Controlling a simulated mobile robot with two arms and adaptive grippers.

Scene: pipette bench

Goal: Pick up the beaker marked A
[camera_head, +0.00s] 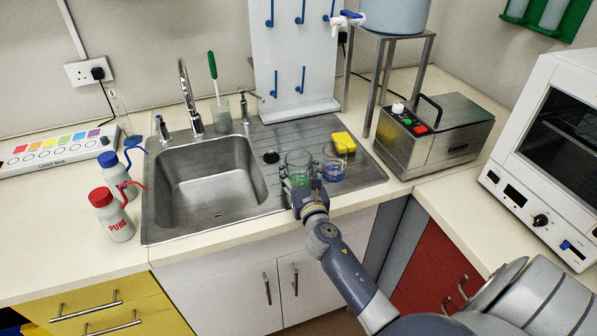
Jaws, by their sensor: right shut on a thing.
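A clear glass beaker (299,158) with green on its lower part is at the front of the steel drainboard, right of the sink basin. My right gripper (299,179) is shut on it from the front, with a finger at each side. The gripper hides part of its lower front, and I cannot tell whether its base touches the drainboard. A second clear beaker (333,170) with blue on it stands just to the right. I cannot read a letter on either beaker. My left gripper is not in view.
A yellow sponge (344,142) lies behind the blue-marked beaker. The sink basin (208,175) is left, with a tap (188,95) behind. A pegboard rack (296,60) stands behind, a metal bath (436,135) right. Red-capped (113,216) and blue-capped (117,176) bottles stand left.

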